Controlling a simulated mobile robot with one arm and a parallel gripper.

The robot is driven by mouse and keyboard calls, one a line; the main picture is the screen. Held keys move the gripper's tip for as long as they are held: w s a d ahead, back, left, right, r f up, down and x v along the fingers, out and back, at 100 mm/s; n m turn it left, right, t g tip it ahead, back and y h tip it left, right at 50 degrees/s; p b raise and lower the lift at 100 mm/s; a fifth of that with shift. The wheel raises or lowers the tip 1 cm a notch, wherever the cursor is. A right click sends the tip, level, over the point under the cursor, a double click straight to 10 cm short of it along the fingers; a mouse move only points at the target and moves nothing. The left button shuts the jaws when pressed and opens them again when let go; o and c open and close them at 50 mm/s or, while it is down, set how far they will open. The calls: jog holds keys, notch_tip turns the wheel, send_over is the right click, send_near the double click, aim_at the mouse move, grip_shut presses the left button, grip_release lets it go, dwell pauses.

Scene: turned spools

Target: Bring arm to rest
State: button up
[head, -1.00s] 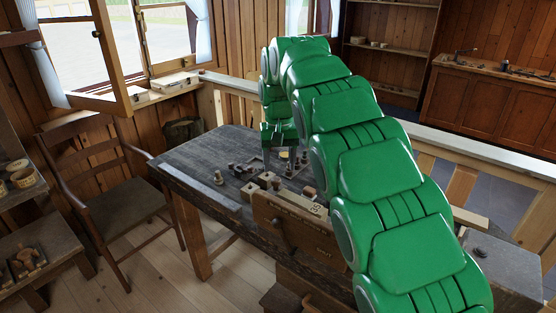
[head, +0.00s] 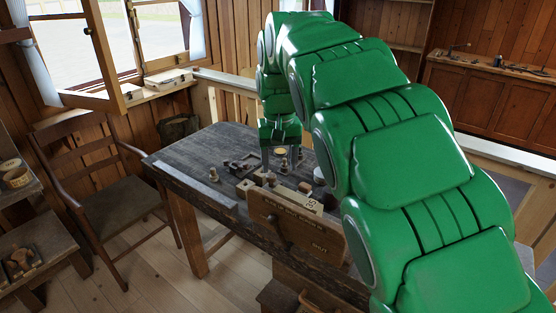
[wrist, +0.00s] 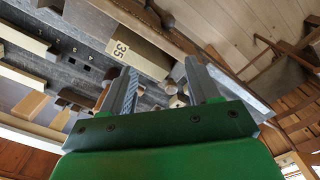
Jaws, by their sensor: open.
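My green arm reaches over the dark wooden workbench (head: 190,165) in the head view. My gripper (head: 281,156) points down above the bench top, among small turned pieces. In the wrist view my gripper (wrist: 160,85) shows two grey fingers spread apart with nothing held between them. A small turned spool (head: 213,174) stands on the left part of the bench. A pale wooden block marked 35 (wrist: 122,50) lies beyond the left finger in the wrist view. My arm hides the right part of the bench in the head view.
A wooden board with lettering (head: 295,230) stands at the bench's front. A wooden chair (head: 105,200) is to the left of the bench. An open window (head: 95,50) and sill are behind. A cabinet (head: 490,100) stands at the back right.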

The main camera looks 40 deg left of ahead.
jog(key=shift+d, duration=0.1)
dwell(0.6)
jog(key=w+d+r+m, duration=0.2)
jog(key=w+d+m, duration=0.15)
jog(key=d, duration=1.35)
jog(key=s+d+f+m, duration=0.1)
jog(key=s+d+m, duration=0.15)
jog(key=d, duration=0.95)
jog(key=s+d+m, duration=0.1)
jog(key=s+d, duration=0.3)
jog(key=d, duration=0.8)
jog(key=s+d+f, duration=0.2)
jog(key=s+d, duration=0.1)
jog(key=s, duration=0.4)
jog(key=s+d+f+m+g, duration=0.1)
jog(key=s+d+f, duration=0.2)
jog(key=s, duration=0.4)
jog(key=s+d+f+m, duration=0.1)
jog(key=s+d+f, duration=0.1)
jog(key=s+d, duration=0.3)
jog(key=shift+s+d+f+g, duration=0.25)
jog(key=shift+s+f+g, duration=0.15)
jog(key=shift+s, duration=0.75)
